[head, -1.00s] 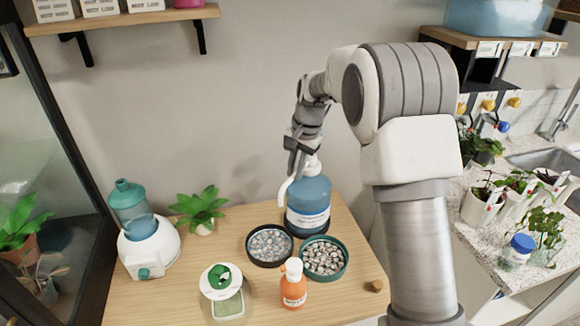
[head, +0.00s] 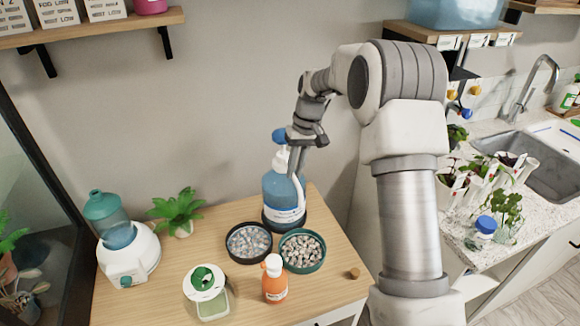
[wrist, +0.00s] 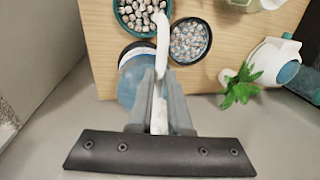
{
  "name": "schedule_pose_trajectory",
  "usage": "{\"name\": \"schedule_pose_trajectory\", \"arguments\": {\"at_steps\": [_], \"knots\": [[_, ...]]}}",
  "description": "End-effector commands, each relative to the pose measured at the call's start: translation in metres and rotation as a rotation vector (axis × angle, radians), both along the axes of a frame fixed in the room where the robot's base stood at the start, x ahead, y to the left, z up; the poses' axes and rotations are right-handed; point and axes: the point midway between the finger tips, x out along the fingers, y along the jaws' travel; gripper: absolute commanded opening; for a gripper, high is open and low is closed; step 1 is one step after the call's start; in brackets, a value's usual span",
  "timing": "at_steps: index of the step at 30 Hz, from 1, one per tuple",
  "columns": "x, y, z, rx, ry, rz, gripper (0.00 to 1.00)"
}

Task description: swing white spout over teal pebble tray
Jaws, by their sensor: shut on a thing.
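The blue pump bottle (head: 281,192) stands upright at the back of the wooden table. Its white spout (head: 300,187) curves down in front of the bottle on the right. My gripper (head: 295,168) is shut on the white spout near the pump head. The teal pebble tray (head: 302,250) lies in front of the bottle, to the right of a black pebble tray (head: 249,243). In the wrist view, the spout (wrist: 162,32) ends near the teal tray's rim (wrist: 119,22), around the gap between both trays. Gripper fingers hide part of the spout.
An orange bottle (head: 274,285) stands close in front of the trays. A white and green container (head: 206,292), a white device with a teal tank (head: 130,252) and a green plant (head: 177,210) are to the left. A small cork-coloured piece (head: 354,273) lies near the right edge.

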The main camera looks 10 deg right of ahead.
Motion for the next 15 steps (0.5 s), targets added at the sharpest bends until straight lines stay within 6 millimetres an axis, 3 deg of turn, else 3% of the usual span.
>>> {"name": "schedule_pose_trajectory", "arguments": {"at_steps": [15], "knots": [[0.0022,-0.0051,0.0014,-0.002,-0.005,0.047,0.00]]}}
